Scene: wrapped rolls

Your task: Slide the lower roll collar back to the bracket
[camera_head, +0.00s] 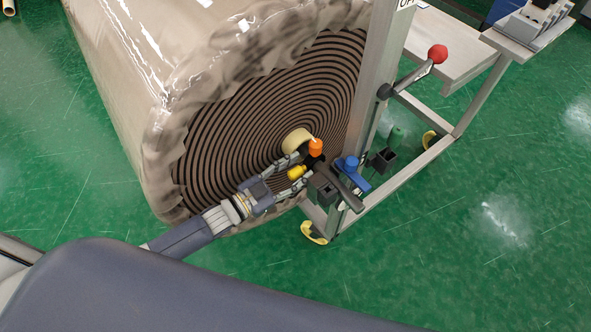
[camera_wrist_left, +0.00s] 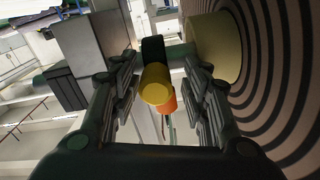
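A yellow knob (camera_head: 297,172) and an orange knob (camera_head: 315,147) sit on a dark mechanism by the beige core (camera_head: 296,139) of the big roll. I cannot clearly tell which part is the collar. My left gripper (camera_head: 302,171) is open at the mechanism, its fingers on either side of the yellow knob. In the left wrist view the yellow knob (camera_wrist_left: 155,84) lies between the open fingers, with gaps at both sides, and partly covers the orange knob (camera_wrist_left: 166,101). A dark bracket-like part (camera_head: 322,190) is just right of the gripper. My right gripper is not in view.
The large wrapped roll (camera_head: 130,70) fills the upper left, its spiral end close beside my left gripper. A metal frame (camera_head: 375,70) stands right of it, with a blue handle (camera_head: 350,164) and a red-knobbed lever (camera_head: 437,54). Green floor (camera_head: 480,240) is clear at lower right.

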